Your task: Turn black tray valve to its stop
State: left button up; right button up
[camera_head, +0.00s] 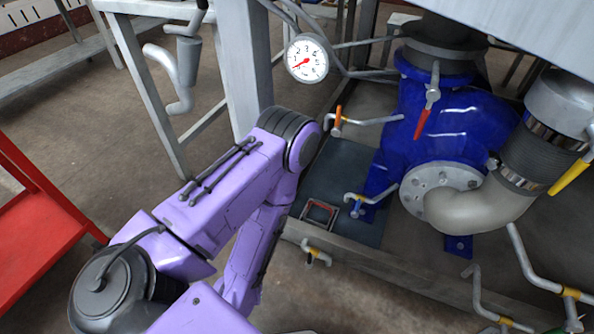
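A flat dark tray (342,165) lies on the floor framework left of the blue pump body. A valve with an orange handle (338,121) sits on a thin grey pipe above the tray's upper part; its handle points up. Another yellow-banded valve (315,252) is on the beam in front. I cannot tell which of these is the tray valve. My purple left arm reaches in from the lower left and covers part of the tray's left side. Neither gripper shows.
A blue pump (455,125) with a red-handled valve (427,105) fills the right. A pressure gauge (307,58) hangs above the tray beside a grey post (243,65). A small red frame (319,213) lies on the tray. A red cart (40,225) stands at the left.

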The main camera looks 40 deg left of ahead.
aim_at(308, 265)
jog(key=z, duration=0.4)
jog(key=k, duration=0.15)
jog(key=u, duration=1.05)
jog(key=i, duration=0.4)
jog(key=u, duration=0.3)
